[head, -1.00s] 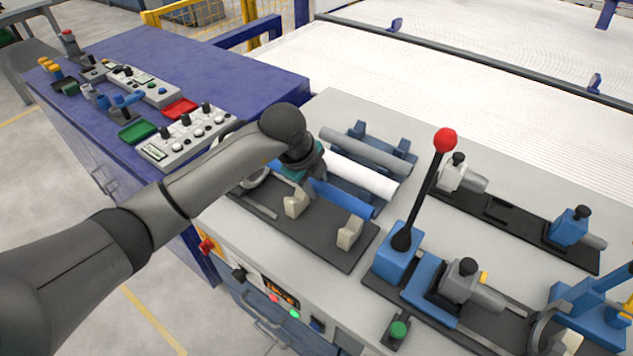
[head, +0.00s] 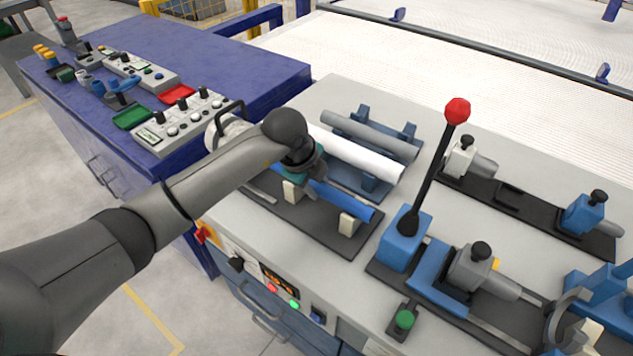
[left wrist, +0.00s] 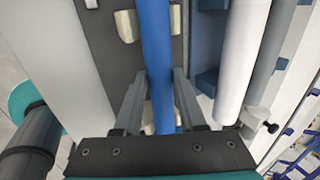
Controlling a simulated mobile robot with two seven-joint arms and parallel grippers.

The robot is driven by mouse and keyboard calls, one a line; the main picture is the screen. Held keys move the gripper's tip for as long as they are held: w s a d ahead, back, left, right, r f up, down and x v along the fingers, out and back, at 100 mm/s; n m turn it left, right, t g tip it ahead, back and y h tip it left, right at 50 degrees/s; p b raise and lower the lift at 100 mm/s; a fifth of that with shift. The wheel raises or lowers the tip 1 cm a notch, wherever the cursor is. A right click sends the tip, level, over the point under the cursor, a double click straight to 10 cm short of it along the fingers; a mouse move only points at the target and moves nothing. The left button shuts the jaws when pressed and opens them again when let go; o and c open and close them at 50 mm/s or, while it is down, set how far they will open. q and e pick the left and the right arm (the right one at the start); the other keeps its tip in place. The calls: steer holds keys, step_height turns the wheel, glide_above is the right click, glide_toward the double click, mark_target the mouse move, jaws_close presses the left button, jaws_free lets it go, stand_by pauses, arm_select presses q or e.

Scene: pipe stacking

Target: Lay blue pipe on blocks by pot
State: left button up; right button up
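The blue pipe (head: 342,200) is over the two cream blocks (head: 348,223) on the dark plate at the front of the bench. In the left wrist view the blue pipe (left wrist: 157,45) crosses above a cream block (left wrist: 126,26), which shows on both sides of it. I cannot tell whether pipe and blocks touch. My left gripper (head: 312,190) is shut on the pipe near its left end; its fingers (left wrist: 160,88) flank the pipe. A light round pot-like thing (head: 214,132) with a dark loop handle stands behind my left arm, partly hidden. My right gripper is not in view.
A white pipe (head: 365,160) and a grey pipe (head: 375,134) lie on the blue rack behind. A tall lever with a red knob (head: 457,110) rises to the right. Clamps (head: 480,265) stand at the right, and a control panel (head: 180,120) at the left.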

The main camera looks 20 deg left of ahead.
arm_select(q)
steer(key=o, duration=0.5)
steer(key=p+v, duration=0.2)
steer(key=v, duration=1.3)
steer(key=shift+r, duration=0.15)
